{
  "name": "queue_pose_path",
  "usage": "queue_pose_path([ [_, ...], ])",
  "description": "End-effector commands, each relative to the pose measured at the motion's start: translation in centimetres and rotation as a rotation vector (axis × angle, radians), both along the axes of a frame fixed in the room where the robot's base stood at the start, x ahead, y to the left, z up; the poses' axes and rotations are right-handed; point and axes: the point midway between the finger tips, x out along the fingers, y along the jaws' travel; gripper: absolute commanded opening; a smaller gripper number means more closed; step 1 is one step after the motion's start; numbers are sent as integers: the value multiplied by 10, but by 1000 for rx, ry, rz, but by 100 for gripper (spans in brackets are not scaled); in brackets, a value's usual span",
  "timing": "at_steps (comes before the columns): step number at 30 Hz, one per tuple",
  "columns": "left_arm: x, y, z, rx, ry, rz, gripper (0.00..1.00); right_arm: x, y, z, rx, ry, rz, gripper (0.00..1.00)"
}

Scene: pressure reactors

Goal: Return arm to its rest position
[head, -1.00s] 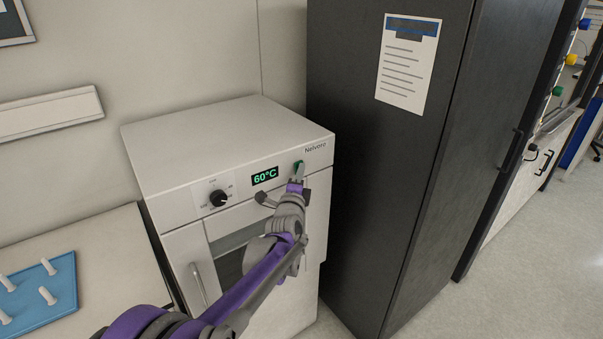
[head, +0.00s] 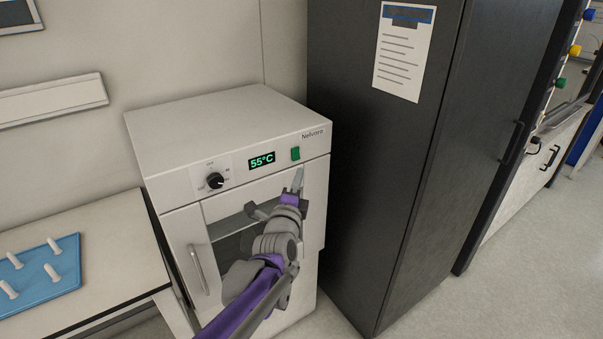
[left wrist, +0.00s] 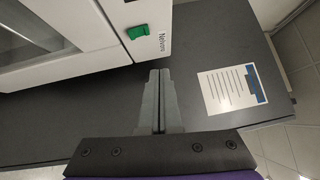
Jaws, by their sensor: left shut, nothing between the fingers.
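My left arm reaches in from the bottom of the head view, with its gripper (head: 297,180) in front of the white oven (head: 225,120). The gripper tip is just below the green switch (head: 295,153) and apart from it. In the left wrist view, the two fingers (left wrist: 160,75) are closed together and empty, and the green switch (left wrist: 138,32) lies to their upper left. The oven's display (head: 262,159) reads 55°C, and a black knob (head: 215,180) is left of it. The arm hides part of the oven door. My right gripper is not in view.
A tall dark cabinet (head: 400,170) with a paper sheet (head: 403,50) stands close to the oven's right. A bench (head: 90,230) with a blue peg mat (head: 68,279) is on the left. Open floor (head: 530,240) lies at the right.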

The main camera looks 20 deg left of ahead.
Motion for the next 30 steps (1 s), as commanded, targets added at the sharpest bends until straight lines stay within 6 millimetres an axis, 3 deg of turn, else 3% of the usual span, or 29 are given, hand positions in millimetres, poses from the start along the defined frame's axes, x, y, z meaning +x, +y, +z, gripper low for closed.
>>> queue_pose_path([
  [20,-11,-3,-1,-29,15,-10,0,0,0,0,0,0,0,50],
  [23,-26,-11,-10,-137,76,-44,0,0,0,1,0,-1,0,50],
  [26,-56,-23,-29,-336,196,-77,0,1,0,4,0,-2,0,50],
  [30,-118,-38,-69,-679,412,-44,0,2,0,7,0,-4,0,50],
])
